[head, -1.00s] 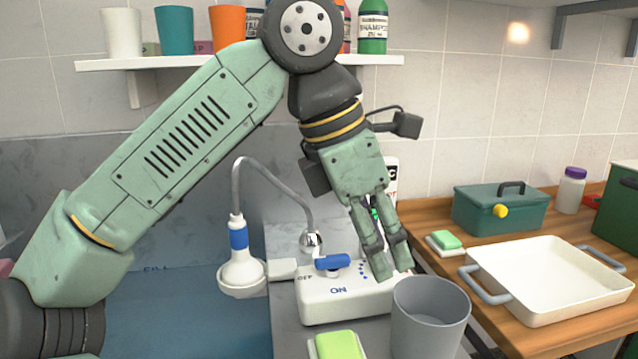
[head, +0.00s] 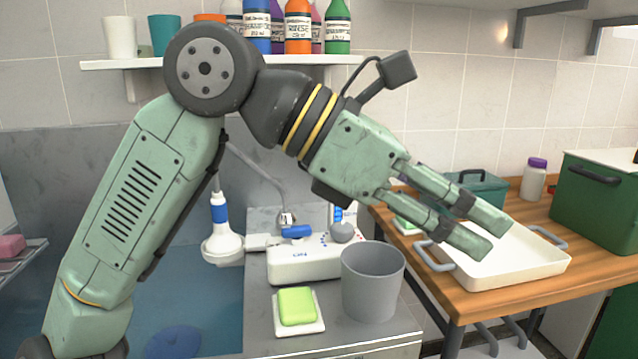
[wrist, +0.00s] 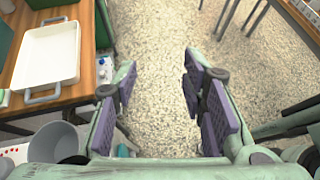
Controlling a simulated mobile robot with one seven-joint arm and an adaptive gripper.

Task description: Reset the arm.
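My gripper (head: 489,234) is raised on my bent arm and points to the right and slightly down in the head view. In that view it passes in front of the white tray on the wooden table. In the wrist view my gripper (wrist: 165,108) shows its two fingers with purple pads wide apart. Only speckled floor (wrist: 160,65) shows between them, and nothing is held.
A grey bucket (head: 372,285) and a green soap (head: 297,306) stand on the counter by the white switch box (head: 300,266). The wooden table at right bears the white tray (head: 535,255), a green toolbox (head: 478,190) and a large green case (head: 600,205).

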